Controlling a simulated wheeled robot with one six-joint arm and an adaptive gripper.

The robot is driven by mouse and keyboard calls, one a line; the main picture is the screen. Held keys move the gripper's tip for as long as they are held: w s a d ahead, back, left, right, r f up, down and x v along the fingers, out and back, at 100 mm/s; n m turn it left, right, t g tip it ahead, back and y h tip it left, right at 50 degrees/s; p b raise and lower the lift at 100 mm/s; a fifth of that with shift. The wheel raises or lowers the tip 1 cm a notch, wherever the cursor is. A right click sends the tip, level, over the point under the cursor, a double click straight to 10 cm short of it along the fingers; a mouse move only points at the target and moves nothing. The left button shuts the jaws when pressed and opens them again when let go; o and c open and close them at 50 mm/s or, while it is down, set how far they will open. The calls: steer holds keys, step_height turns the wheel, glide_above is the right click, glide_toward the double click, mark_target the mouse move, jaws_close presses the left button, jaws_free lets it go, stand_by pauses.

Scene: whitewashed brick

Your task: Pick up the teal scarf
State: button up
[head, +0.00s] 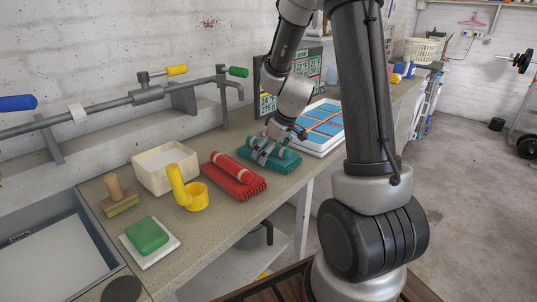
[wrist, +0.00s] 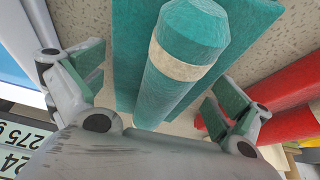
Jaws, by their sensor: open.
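The teal scarf (head: 281,164) lies on the counter, a flat folded part with a rolled part on top that has a cream band. In the wrist view the rolled part of the teal scarf (wrist: 182,62) lies between the fingers, with the flat part beneath it. My gripper (head: 266,156) is over the scarf, pointing down. In the wrist view my gripper (wrist: 160,92) is open, with one green-padded finger on each side of the roll and gaps to it. Whether a finger touches the flat part cannot be told.
A red scarf (head: 236,181) lies close on the left of the teal one. A blue-panelled white board (head: 325,127) lies close on the right. Further left are a yellow holder (head: 190,193), a cream bin (head: 150,183) and a green sponge (head: 147,236). Pipes with taps (head: 147,95) run along the wall.

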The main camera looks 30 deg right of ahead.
steer(key=c, duration=0.9)
steer(key=shift+r, duration=0.15)
